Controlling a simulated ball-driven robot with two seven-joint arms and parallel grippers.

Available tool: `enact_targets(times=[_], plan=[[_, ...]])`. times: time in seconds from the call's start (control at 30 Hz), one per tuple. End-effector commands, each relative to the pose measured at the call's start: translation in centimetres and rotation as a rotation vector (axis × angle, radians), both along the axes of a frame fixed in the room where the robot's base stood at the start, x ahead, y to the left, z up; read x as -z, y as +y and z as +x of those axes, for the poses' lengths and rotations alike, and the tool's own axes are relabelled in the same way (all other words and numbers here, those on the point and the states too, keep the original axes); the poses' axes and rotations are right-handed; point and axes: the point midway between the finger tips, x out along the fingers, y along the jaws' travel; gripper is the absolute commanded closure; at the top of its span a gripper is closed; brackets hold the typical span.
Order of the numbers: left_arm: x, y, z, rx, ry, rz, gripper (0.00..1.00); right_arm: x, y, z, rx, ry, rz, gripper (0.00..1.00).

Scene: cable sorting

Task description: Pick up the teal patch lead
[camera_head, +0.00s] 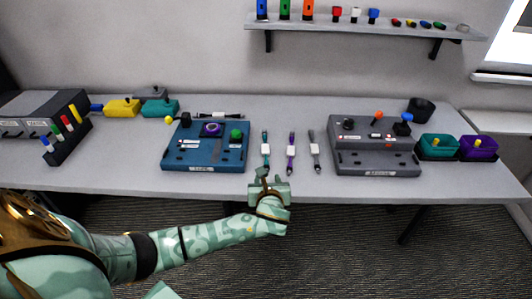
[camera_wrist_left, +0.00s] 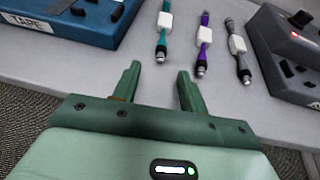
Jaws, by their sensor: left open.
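The teal patch lead (camera_head: 265,140) lies on the table just right of the blue panel, with a white label around its middle. It also shows in the left wrist view (camera_wrist_left: 162,41), beyond my fingertips and roughly in line with the gap between them. My left gripper (camera_head: 268,176) is at the table's front edge, just short of the teal lead's near end. In the left wrist view the left gripper (camera_wrist_left: 157,72) is open and empty, its two fingers apart. My right gripper is in neither view.
A purple lead (camera_head: 291,141) and a grey lead (camera_head: 315,142) lie to the right of the teal one. The blue panel (camera_head: 187,160) stands left, the grey panel (camera_head: 400,172) right. Teal (camera_head: 425,154) and purple (camera_head: 491,153) bins are at the far right. A shelf (camera_head: 340,27) hangs above.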

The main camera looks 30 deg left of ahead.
Motion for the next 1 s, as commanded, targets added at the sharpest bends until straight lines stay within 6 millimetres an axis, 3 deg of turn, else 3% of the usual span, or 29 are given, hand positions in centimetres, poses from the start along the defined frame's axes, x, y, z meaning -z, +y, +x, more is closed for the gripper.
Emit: enact_targets(times=[0.47, 0.73, 0.9, 1.0], plan=[[2.4, 3.1, 4.5, 0.000, 0.002, -0.001, 0.57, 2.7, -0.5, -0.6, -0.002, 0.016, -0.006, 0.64], [2.3, 3.3, 4.8, 0.000, 0.000, -0.003, 0.57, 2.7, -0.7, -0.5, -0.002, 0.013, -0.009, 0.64], [2.3, 3.3, 4.8, 0.000, 0.001, -0.004, 1.00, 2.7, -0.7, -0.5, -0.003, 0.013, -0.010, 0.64], [2.3, 3.3, 4.8, 0.000, 0.000, -0.003, 1.00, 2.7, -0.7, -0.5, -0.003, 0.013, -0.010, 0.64]])
